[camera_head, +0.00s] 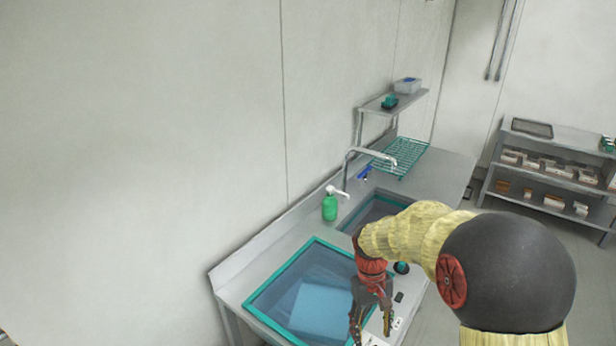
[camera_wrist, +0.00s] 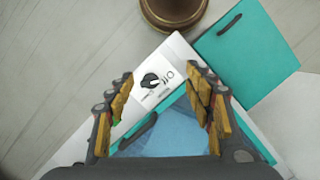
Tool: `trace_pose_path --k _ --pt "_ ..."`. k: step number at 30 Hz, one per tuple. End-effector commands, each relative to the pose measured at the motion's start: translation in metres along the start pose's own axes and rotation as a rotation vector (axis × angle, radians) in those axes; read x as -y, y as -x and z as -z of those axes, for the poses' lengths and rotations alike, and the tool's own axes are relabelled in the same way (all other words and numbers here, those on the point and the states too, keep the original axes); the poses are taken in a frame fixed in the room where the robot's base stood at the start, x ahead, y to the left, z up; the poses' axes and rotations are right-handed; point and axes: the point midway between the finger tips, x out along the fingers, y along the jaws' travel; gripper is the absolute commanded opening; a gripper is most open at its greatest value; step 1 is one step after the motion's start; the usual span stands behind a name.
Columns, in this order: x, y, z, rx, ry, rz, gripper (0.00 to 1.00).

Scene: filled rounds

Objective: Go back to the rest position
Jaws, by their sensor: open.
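My gripper (camera_head: 371,322) hangs pointing down at the front right of the teal-framed basin, at the end of my yellow-sleeved arm. In the wrist view my gripper (camera_wrist: 162,90) has its two fingers well apart, with nothing held between them. Beyond the fingers there is a white panel (camera_wrist: 178,55) with a black knob (camera_wrist: 151,80) and dark lettering. I cannot tell how far the fingertips are from it.
The teal-framed basin (camera_head: 258,297) holds something blue. A green bottle (camera_head: 330,208), a tap (camera_head: 372,152) and a second sink (camera_head: 373,212) are behind it. A teal rack (camera_head: 401,157) lies farther back. A shelf unit (camera_head: 558,133) stands right. Open floor (camera_head: 440,318) shows beside the counter.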

Motion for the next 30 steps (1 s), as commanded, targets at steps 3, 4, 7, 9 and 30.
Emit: trace_pose_path --k 3,4,7,9,30 --pt "0.003 0.018 -0.03 -0.081 -0.044 0.006 0.53" --pt "0.003 0.022 -0.038 -0.102 -0.055 0.008 0.53" --pt "0.006 0.035 -0.064 -0.171 -0.089 0.014 0.53" --pt "0.007 0.041 -0.081 -0.22 -0.112 0.017 0.53" --pt "0.018 0.068 -0.211 -0.706 -0.226 0.007 0.53"
